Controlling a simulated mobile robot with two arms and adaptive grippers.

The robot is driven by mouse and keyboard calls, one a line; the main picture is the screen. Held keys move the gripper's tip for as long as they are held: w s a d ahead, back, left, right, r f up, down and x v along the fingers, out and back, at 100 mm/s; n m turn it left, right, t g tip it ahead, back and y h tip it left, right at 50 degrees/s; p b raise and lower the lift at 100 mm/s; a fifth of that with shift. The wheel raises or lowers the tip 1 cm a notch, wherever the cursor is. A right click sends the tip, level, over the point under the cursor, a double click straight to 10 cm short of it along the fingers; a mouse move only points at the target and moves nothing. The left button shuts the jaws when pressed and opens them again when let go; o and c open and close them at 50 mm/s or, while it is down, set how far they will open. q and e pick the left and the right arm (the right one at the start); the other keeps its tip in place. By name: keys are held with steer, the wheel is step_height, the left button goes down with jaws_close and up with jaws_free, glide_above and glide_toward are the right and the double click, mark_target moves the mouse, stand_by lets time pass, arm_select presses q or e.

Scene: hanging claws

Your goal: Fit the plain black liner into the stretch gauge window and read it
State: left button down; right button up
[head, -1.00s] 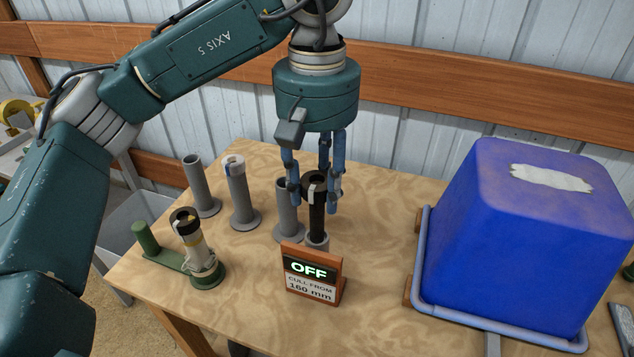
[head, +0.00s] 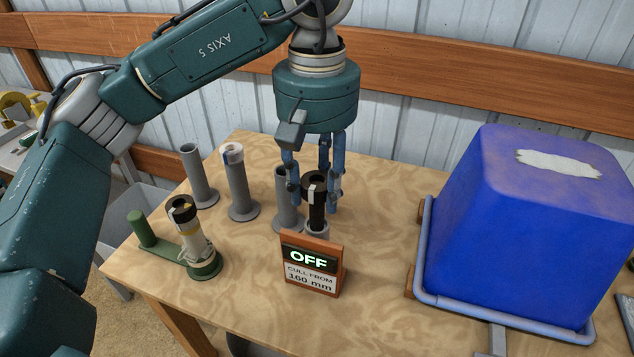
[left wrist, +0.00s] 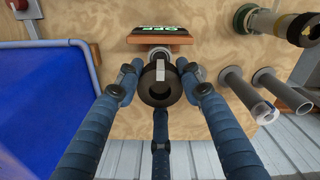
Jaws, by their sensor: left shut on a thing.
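The plain black liner (head: 316,213) stands upright with a pale stripe near its top. My left gripper (head: 314,193) is shut on it from above, blue fingers around its upper part. Its lower end meets a grey tube (head: 317,231) behind the sign; how deep it sits is hidden. In the left wrist view the liner's round black top (left wrist: 153,91) lies between the fingers. The small display sign (head: 312,268) reads OFF, with CULL FROM 160 mm below. I cannot make out a gauge window for certain. My right gripper is not in view.
Grey stands (head: 198,182) are behind; one (head: 239,190) holds a clear sleeve, and another (head: 285,202) is close to the liner. A green fixture (head: 205,268) holds a pale, black-topped liner (head: 190,235). A big blue box (head: 480,240) fills the right.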

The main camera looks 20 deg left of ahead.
mark_target(317, 212)
arm_select(q)
steer(key=shift+f+b, duration=2.25)
steer(key=shift+f, duration=0.6)
steer(key=c, duration=1)
jaws_free()
steer(key=shift+c, duration=0.2)
